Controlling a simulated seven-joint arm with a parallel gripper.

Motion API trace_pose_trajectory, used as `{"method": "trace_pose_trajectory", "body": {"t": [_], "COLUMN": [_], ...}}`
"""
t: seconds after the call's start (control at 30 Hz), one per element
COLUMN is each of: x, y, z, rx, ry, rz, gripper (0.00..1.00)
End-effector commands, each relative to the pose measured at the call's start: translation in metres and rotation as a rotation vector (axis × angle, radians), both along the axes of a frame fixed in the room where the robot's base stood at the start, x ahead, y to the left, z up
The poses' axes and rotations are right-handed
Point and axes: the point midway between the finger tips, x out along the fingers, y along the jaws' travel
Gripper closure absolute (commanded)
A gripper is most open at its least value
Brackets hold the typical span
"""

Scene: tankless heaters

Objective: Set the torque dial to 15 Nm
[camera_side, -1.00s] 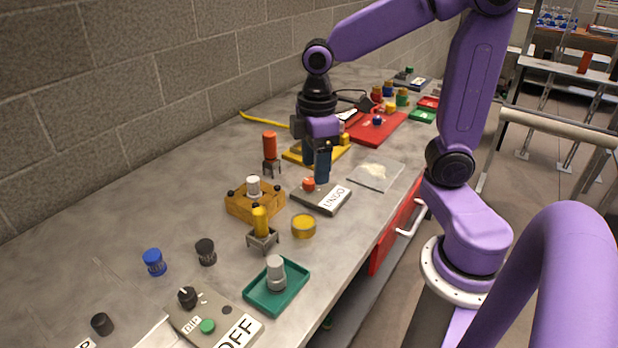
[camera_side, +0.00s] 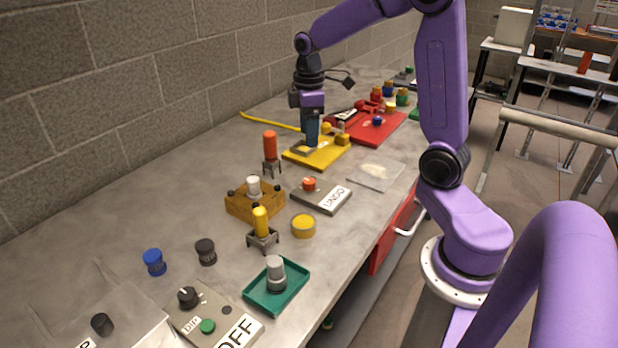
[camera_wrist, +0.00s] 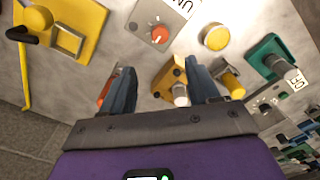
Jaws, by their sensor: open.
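No dial in view has a readable torque scale, so I cannot tell for sure which one is the torque dial. A red-orange knob (camera_side: 309,184) sits on a grey box labelled UNDO; it also shows in the wrist view (camera_wrist: 159,33), with small marks around it. A black pointer knob (camera_side: 188,296) sits on the grey box labelled OFF, at the near left. My gripper (camera_side: 312,141) points down over the yellow tray, behind the UNDO box. In the wrist view its two fingers (camera_wrist: 157,66) are apart with nothing between them.
The yellow tray (camera_side: 326,152) lies below my gripper. A wooden block (camera_side: 240,206) with a white peg, a yellow cylinder on a stand (camera_side: 261,221) and a yellow round tin (camera_side: 303,226) stand near the UNDO box. A green tray (camera_side: 294,290) is at the front.

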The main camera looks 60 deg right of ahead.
Motion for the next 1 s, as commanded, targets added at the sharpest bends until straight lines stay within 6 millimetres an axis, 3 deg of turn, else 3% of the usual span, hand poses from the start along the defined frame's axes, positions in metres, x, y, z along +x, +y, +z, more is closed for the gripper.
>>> {"method": "trace_pose_trajectory", "body": {"t": [0.6, 0.8, 1.0], "x": [-0.001, 0.0, 0.0], "y": [0.0, 0.0, 0.0], "z": [-0.114, -0.134, -0.141], "rx": [0.0, 0.0, 0.0], "ry": [0.006, 0.001, 0.0], "rz": [-0.001, 0.0, 0.0], "gripper": [0.4, 0.4, 0.4]}}
